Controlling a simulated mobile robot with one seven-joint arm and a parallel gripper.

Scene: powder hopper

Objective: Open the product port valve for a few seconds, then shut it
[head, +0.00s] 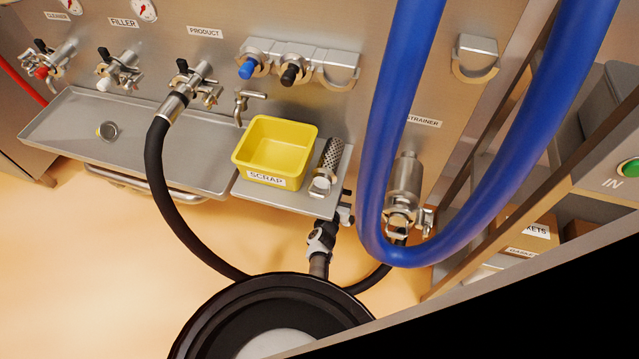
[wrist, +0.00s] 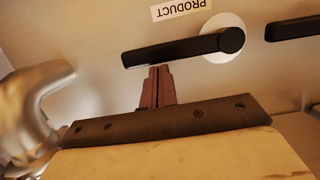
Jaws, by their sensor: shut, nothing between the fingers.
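In the wrist view, a long black lever (wrist: 180,48) lies almost level on a pale panel, with its round hub at the right end. A PRODUCT label (wrist: 182,8), upside down in this view, is next to it. My gripper (wrist: 159,72) is shut and empty, with its reddish-brown fingers together and their tips just beside the lever. I cannot tell whether they touch it. The head view shows a product port valve (head: 190,76) with a small black handle, under a PRODUCT label (head: 205,32). My gripper does not show there.
A black hose (head: 158,165) runs from the product port toward a black round vessel (head: 205,325). A yellow scrap bin (head: 240,157) stands right of the steel tray (head: 70,125). Blue hose loops (head: 375,190) hang at right. A curved metal pipe (wrist: 35,95) is left of my gripper.

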